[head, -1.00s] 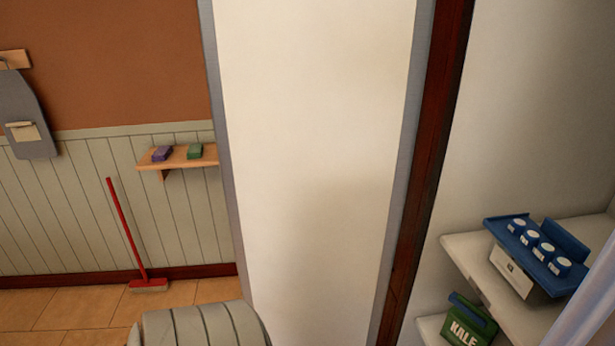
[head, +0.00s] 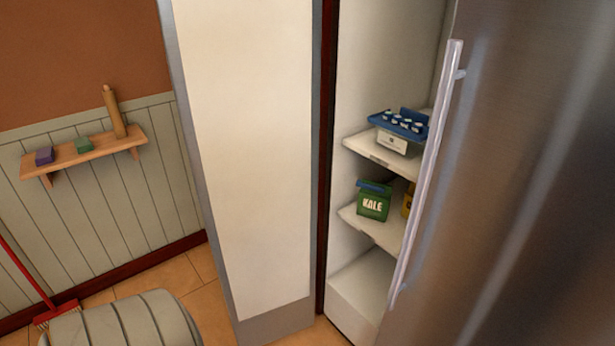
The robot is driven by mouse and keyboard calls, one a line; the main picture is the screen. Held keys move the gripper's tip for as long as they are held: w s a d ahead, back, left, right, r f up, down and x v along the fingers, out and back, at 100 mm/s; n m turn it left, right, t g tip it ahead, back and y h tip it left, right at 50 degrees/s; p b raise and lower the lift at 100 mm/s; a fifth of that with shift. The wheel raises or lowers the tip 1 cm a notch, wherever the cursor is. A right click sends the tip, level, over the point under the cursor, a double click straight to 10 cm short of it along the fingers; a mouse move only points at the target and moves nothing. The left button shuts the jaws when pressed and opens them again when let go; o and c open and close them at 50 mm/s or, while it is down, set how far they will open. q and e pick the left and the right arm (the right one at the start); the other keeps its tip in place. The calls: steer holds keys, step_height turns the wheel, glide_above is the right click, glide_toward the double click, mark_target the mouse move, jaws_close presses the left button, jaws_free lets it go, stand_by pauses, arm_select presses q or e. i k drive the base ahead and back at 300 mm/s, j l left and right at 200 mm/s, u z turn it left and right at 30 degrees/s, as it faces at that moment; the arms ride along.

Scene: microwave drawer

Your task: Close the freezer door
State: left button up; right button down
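A tall white panel with a grey border (head: 245,150) stands left of centre in the head view. It looks like the inner face of a door standing wide open. To its right is an open compartment with white shelves (head: 372,152). A stainless steel door (head: 530,190) with a long vertical handle (head: 428,170) fills the right side. Its handle crosses in front of the shelves. I cannot tell for sure which door is the freezer's. Neither gripper shows.
The shelves hold a blue tray of small containers (head: 400,123) and a green kale pack (head: 373,203). At left are a wooden wall shelf (head: 85,152) and a red broom (head: 25,275). A grey ribbed rounded form (head: 125,322) is at the lower left. Tiled floor (head: 160,276) shows beside the white panel.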

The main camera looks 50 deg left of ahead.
mark_target(245, 75)
steer(key=j+z, duration=0.35)
steer(key=k+j+z, duration=0.1)
steer(key=j+z, duration=0.3)
steer(key=k+j+z, duration=0.15)
steer(key=j+z, duration=0.2)
steer(key=k+j, duration=0.2)
steer(key=j, duration=0.25)
steer(key=k+j, duration=0.2)
steer(key=j, duration=0.25)
steer(key=k+j, duration=0.2)
steer(key=j, duration=0.25)
steer(key=k+j, duration=0.2)
steer(key=j, duration=0.25)
steer(key=k+j, duration=0.2)
steer(key=j, duration=0.25)
steer(key=k+j, duration=0.15)
steer(key=j, duration=0.25)
steer(key=k+j, duration=0.2)
steer(key=j, duration=0.25)
steer(key=k+j, duration=0.2)
steer(key=j, duration=0.25)
steer(key=i+j+z, duration=0.2)
steer(key=j, duration=0.2)
steer(key=k, duration=0.05)
